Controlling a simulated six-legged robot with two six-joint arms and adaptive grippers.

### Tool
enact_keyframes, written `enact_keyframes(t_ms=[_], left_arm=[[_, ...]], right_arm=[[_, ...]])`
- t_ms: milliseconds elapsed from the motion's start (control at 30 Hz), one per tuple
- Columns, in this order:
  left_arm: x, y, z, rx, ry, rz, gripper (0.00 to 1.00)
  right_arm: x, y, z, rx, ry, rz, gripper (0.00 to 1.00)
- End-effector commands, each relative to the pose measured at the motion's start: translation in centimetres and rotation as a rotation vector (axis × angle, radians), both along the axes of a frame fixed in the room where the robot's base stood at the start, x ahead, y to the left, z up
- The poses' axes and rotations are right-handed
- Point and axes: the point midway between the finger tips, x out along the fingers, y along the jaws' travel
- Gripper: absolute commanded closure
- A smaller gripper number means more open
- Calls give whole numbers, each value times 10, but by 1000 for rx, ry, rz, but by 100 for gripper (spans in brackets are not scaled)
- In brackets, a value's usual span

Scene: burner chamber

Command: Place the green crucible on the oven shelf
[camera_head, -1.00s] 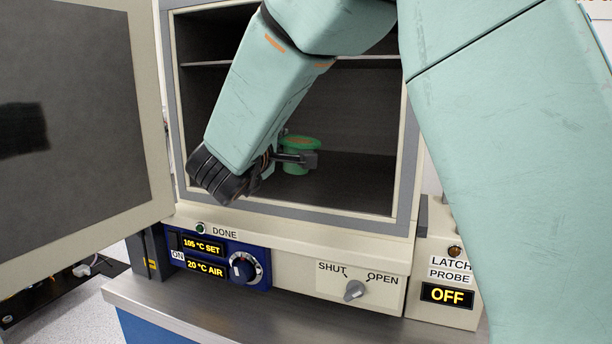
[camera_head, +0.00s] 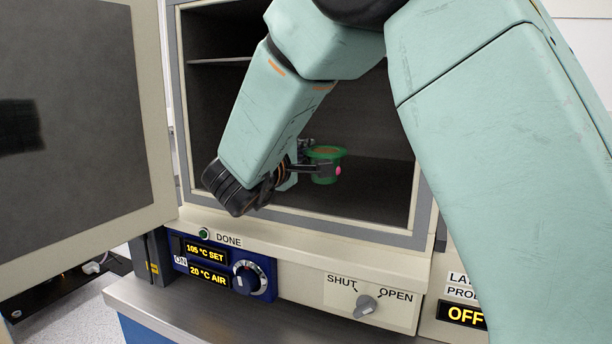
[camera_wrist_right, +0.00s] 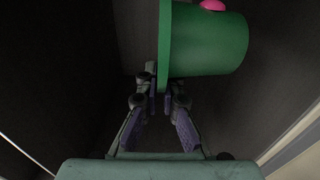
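The green crucible (camera_head: 323,178) is inside the open oven chamber, roughly upright, above or at the chamber floor (camera_head: 375,190); I cannot tell whether it touches. It has a brownish top and a pink spot on its side. My right gripper (camera_head: 306,168) reaches in from the front left of it. In the right wrist view, the fingers (camera_wrist_right: 163,92) are closed on the rim side of the crucible (camera_wrist_right: 208,42). The oven shelf (camera_head: 218,60) shows as a pale edge high in the chamber, partly hidden by my right arm. My left gripper is not in view.
The oven door (camera_head: 80,120) stands open at the left. Below the opening are a blue control panel (camera_head: 222,265) and a SHUT/OPEN knob (camera_head: 366,305). The chamber's right wall limits room there. The chamber floor right of the crucible looks clear.

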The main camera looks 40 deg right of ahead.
Motion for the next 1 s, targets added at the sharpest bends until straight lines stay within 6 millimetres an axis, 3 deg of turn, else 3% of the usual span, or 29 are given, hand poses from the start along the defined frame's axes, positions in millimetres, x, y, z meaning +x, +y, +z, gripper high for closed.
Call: enact_keyframes(t_ms=[367, 700, 733, 1000], left_arm=[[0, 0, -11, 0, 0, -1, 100], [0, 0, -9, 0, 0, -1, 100], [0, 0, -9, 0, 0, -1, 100], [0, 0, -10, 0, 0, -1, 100]], right_arm=[[1, -2, -40, 0, 0, 0, 100], [1, -4, -42, 1, 0, -1, 100], [1, -4, -42, 1, 0, -1, 93], [1, -4, -42, 1, 0, 0, 72]])
